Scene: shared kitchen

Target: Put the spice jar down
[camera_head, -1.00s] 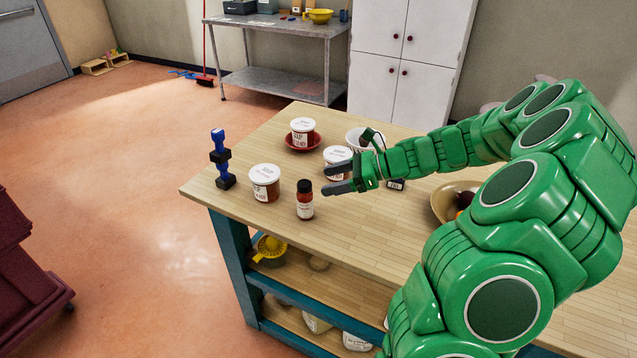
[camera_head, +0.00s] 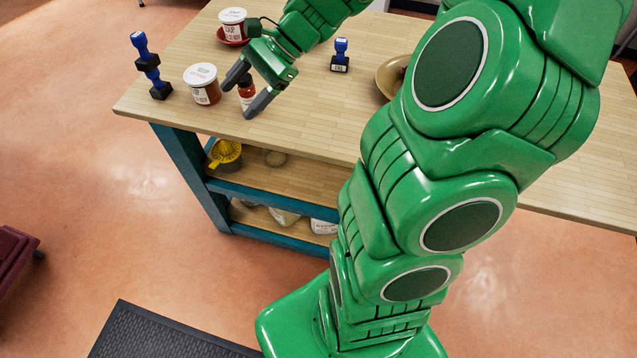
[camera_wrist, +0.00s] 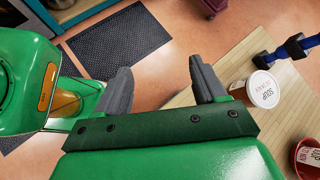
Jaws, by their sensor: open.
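The spice jar (camera_head: 246,92), a small red-brown jar with a white label and a dark cap, stands upright on the wooden tabletop (camera_head: 300,125) near its front edge. My gripper (camera_head: 245,96) is open, with its two dark fingers on either side of the jar in the head view. I cannot tell whether a finger touches it. In the wrist view the open fingers (camera_wrist: 163,86) show with floor between them, and I cannot make out the jar there.
A white-lidded soup tub (camera_head: 203,86) stands close left of the jar and also shows in the wrist view (camera_wrist: 262,88). Another tub (camera_head: 232,24) sits on a red saucer behind. A blue-and-black object (camera_head: 148,67) stands at the left corner; a blue stamp (camera_head: 340,58) and bowl (camera_head: 388,76) are right.

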